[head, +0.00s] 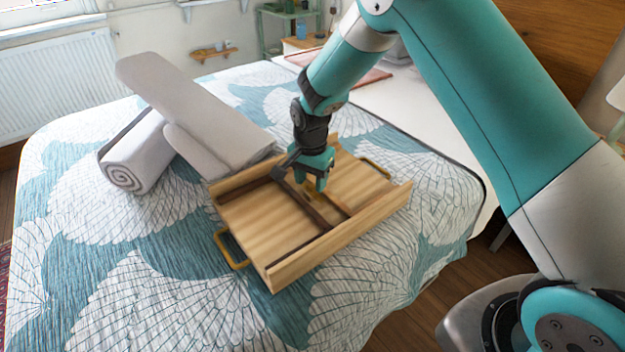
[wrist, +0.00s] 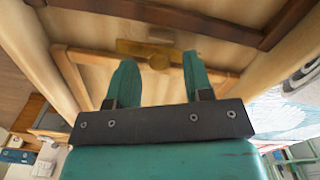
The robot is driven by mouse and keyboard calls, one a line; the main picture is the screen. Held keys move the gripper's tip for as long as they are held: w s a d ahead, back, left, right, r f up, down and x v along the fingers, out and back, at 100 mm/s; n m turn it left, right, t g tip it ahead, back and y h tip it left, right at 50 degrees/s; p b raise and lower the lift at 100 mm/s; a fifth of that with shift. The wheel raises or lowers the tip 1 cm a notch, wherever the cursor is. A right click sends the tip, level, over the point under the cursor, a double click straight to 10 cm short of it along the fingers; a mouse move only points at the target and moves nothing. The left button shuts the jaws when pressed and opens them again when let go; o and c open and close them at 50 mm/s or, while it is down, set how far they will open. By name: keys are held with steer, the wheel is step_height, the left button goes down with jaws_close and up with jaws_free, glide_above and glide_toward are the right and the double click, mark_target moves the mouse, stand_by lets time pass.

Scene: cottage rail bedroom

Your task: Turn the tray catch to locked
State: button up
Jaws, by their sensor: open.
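The wooden tray (head: 270,220) lies on the bed, with its slatted panel and dark cross strips facing up and a brass handle at each end. In the wrist view, the brass catch (wrist: 158,62) shows as a round knob by a flat brass plate on the wood. My gripper (head: 318,182) points down over the middle of the tray. In the wrist view its two teal fingers (wrist: 158,68) are apart, with the knob in the gap between their tips. I cannot tell whether they touch it. The head view mostly hides the catch behind the gripper.
The patterned bedspread (head: 170,290) is clear in front. A green shelf stand (head: 270,35) stands behind the bed.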

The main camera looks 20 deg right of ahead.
steer(key=shift+f, duration=0.3)
jaws_close()
steer(key=shift+d, duration=0.1)
